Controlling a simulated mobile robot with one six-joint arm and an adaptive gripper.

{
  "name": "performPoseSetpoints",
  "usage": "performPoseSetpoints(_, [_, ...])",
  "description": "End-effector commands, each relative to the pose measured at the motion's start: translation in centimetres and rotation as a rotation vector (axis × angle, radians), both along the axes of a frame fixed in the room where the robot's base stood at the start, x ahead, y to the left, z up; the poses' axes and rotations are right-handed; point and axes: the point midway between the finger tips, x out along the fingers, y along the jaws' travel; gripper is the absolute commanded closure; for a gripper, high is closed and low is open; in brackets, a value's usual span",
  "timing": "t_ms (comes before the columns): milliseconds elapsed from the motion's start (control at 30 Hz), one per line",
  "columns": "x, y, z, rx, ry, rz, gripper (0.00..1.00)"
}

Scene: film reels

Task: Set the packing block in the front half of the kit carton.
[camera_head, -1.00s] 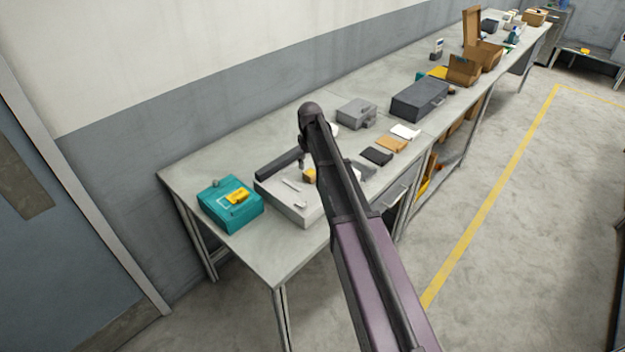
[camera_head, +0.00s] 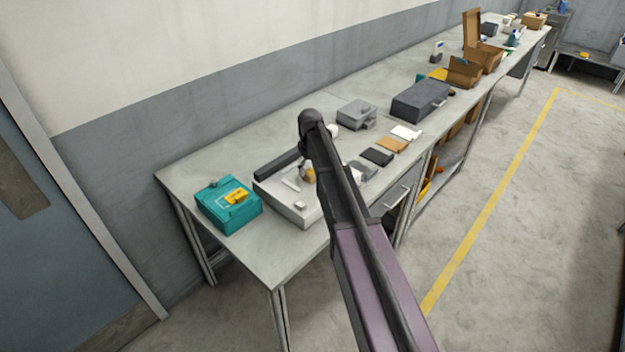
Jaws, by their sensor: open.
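A small tan-yellow block (camera_head: 309,177), possibly the packing block, shows on the pale flat-topped unit (camera_head: 305,214), partly hidden by my arm. My gripper (camera_head: 304,162) is mostly hidden behind my arm's end; the little that shows is close to the block. It is open, and contact with the block cannot be made out. Open brown cartons stand far along the bench: a low one (camera_head: 464,73) and one with a raised lid (camera_head: 486,60). I cannot tell which is the kit carton, and their insides are too small to read.
A teal case (camera_head: 228,208) sits at the bench's near left end. A grey box (camera_head: 357,115), a dark case (camera_head: 420,101) and flat black, tan and white pieces (camera_head: 392,145) lie beyond my arm. The floor right of the bench (camera_head: 520,230) is clear.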

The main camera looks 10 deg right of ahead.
Motion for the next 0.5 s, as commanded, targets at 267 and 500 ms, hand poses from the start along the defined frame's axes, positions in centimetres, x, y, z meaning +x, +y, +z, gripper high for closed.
performPoseSetpoints(267, [0.0, 0.0, -2.3, 0.0, 0.0, 0.0, 0.0])
performPoseSetpoints(500, [0.0, 0.0, -2.7, 0.0, 0.0, 0.0, 0.0])
